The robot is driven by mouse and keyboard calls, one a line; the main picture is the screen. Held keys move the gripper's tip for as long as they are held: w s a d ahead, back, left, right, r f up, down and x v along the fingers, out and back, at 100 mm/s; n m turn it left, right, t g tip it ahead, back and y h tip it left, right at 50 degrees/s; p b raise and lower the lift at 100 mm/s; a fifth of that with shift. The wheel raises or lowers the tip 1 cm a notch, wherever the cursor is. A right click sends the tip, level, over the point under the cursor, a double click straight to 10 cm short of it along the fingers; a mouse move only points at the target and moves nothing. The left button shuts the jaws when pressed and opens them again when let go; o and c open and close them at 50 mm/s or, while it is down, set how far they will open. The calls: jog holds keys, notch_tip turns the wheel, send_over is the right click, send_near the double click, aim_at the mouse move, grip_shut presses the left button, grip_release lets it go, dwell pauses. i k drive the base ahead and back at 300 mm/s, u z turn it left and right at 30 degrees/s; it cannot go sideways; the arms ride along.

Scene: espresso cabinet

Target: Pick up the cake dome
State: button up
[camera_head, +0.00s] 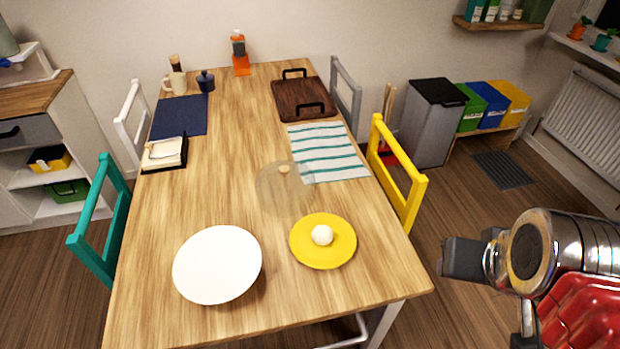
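The cake dome (272,195) is a clear, faintly grey round cover with a small light wooden knob (284,169) on top. It stands on the wooden table (215,170), near its middle, and is hard to make out against the wood. The striped cloth lies close behind its right side. My gripper (462,258) is at the lower right of the view, beyond the table's right edge and well apart from the dome. Its dark end shows from the side, so I cannot tell whether the fingers are open.
A white plate (217,265) and a yellow plate (322,254) with a white ball (322,235) stand in front of the dome. A striped cloth (328,152) and a dark wooden tray (303,99) are behind it. A yellow chair (397,174) stands at the table's right side.

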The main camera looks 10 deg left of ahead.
aim_at(285, 188)
jog(key=z, duration=0.85)
jog(key=k, duration=0.85)
jog(key=u, duration=1.7)
jog(key=i, duration=0.75)
